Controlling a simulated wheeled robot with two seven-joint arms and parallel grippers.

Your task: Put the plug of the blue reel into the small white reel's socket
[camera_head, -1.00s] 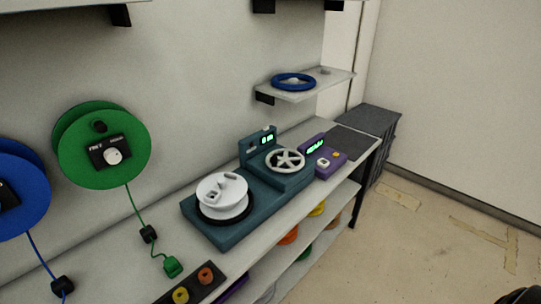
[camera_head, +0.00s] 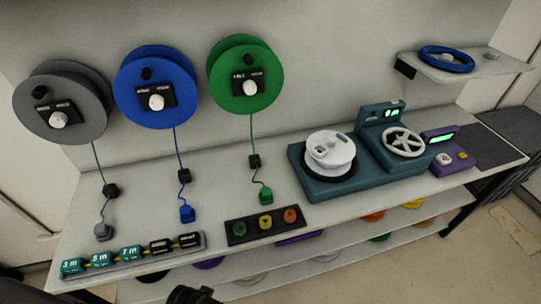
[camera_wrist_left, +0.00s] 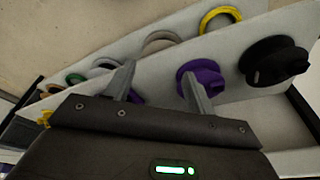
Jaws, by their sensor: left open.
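The blue reel (camera_head: 140,82) hangs on the wall between a grey and a green reel. Its cord runs down through a black block (camera_head: 183,176) to the blue plug (camera_head: 187,213), which rests on the bench. The small white reel (camera_head: 329,158) sits on the left part of the teal machine (camera_head: 312,186). Dark openings show on its top; I cannot tell which is the socket. In the left wrist view my left gripper (camera_wrist_left: 158,88) is open and empty, with its fingers apart in front of the lower shelves. My right gripper is not recognisable in any view.
Grey (camera_head: 62,100) and green (camera_head: 244,86) reels hang beside the blue one, their plugs on the bench. A button strip (camera_head: 238,230) and a length-label strip (camera_head: 72,278) lie along the front edge. A purple box (camera_head: 450,160) stands right. Coloured rings lie on shelves below.

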